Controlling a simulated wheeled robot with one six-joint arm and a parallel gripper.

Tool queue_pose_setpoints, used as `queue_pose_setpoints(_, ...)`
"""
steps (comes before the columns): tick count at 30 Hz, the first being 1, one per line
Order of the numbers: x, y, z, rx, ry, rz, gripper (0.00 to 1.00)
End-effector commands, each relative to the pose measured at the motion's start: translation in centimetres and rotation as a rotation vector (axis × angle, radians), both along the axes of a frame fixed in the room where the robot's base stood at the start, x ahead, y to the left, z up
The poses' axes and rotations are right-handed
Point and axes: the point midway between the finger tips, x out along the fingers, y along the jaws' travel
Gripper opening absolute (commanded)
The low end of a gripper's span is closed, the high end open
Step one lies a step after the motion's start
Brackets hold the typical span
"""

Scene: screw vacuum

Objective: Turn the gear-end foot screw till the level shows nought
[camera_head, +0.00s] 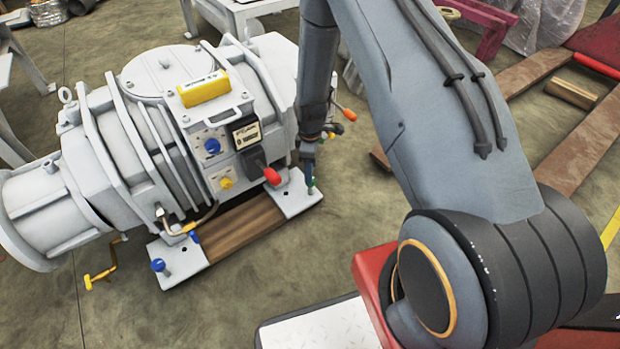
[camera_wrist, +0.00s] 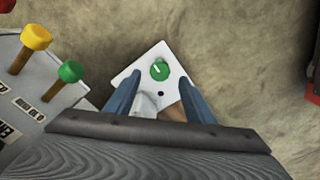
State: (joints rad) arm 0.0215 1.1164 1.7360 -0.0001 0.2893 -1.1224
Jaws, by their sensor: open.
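A green foot screw (camera_wrist: 159,70) with a white mark stands on a white foot plate (camera_wrist: 147,60) in the wrist view. My gripper (camera_wrist: 160,80) is open, its two blue fingers reaching toward the screw from either side. I cannot tell whether they touch it. In the head view my gripper (camera_head: 311,168) points down over the right foot plate (camera_head: 291,199), and the screw is mostly hidden there. A yellow level (camera_head: 203,88) lies on top of the white vacuum pump (camera_head: 160,75); its reading is too small to make out. A blue foot screw (camera_head: 158,265) stands on the left plate.
A red-knobbed lever (camera_head: 271,176) and a panel with a blue knob (camera_head: 212,146) are left of my gripper. Yellow (camera_wrist: 36,37) and green (camera_wrist: 70,71) knobs stick out in the wrist view. A yellow crank (camera_head: 101,275) is at the lower left. The floor right of the plate is clear.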

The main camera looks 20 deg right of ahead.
Motion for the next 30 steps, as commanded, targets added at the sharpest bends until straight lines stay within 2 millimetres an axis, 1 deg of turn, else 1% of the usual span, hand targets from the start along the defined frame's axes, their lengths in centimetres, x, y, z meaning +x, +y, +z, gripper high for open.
queue_pose_setpoints(1,0.0,0.0,-1.1,0.0,0.001,0.0,0.49)
queue_pose_setpoints(3,0.0,0.0,-2.1,0.0,0.001,-0.001,0.49)
queue_pose_setpoints(6,0.0,0.0,-3.3,0.0,0.001,-0.001,0.49)
queue_pose_setpoints(9,0.0,0.0,-4.0,0.0,0.001,-0.001,0.49)
queue_pose_setpoints(13,0.0,0.0,-4.3,0.0,0.0,-0.001,0.49)
queue_pose_setpoints(19,0.0,0.0,-4.3,0.0,0.0,-0.001,0.49)
queue_pose_setpoints(20,0.0,0.0,-4.3,0.0,0.0,-0.001,0.47)
queue_pose_setpoints(21,0.0,0.0,-4.3,0.0,0.0,-0.001,0.4)
queue_pose_setpoints(27,0.0,0.0,-4.3,0.0,0.0,-0.001,0.08)
queue_pose_setpoints(30,0.0,0.0,-4.3,0.0,0.0,-0.003,0.08)
